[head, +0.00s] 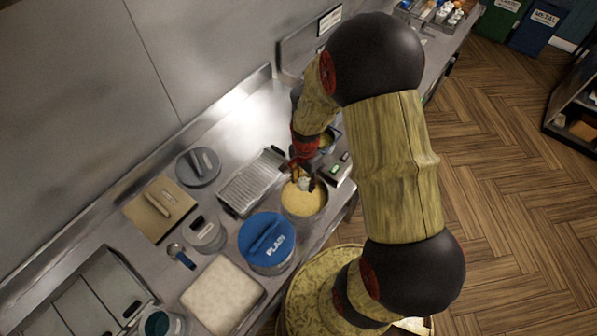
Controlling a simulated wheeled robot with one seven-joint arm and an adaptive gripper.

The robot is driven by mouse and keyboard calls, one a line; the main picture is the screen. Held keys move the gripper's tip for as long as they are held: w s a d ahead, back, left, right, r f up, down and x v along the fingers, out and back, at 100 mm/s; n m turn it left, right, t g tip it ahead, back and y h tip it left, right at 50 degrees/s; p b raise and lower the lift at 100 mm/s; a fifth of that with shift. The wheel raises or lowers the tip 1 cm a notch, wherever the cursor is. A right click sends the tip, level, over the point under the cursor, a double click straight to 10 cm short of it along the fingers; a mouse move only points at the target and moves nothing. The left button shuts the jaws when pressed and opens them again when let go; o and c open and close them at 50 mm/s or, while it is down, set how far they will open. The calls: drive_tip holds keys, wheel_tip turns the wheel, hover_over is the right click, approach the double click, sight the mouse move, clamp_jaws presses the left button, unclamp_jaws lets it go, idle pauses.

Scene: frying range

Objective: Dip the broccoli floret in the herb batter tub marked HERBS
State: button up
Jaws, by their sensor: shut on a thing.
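My gripper (303,182) points down over an open round tub of pale yellow batter (305,205). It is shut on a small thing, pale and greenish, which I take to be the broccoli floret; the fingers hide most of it. The floret is at or just above the batter; I cannot tell whether it touches. I can read no marking on this tub. A second tub (328,141) stands behind my gripper, partly hidden by my arm. A tub with a blue lid marked PLAIN (267,240) stands at the front left. I see no HERBS label.
A wire-racked tray (252,182) lies left of the open tub. A small device with a green light (337,169) stands right of it.

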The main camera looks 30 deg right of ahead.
sight(304, 202)
drive_tip(key=shift+s+f+b, duration=0.2)
drive_tip(key=shift+f+b, duration=0.1)
drive_tip(key=shift+f, duration=0.15)
wheel_tip(304, 202, down, 11)
drive_tip(key=b, duration=0.7)
drive_tip(key=shift+b, duration=0.3)
drive_tip(key=shift+a, duration=0.3)
drive_tip(key=shift+d, duration=0.6)
drive_tip(key=shift+a, duration=0.6)
drive_tip(key=shift+d, duration=0.3)
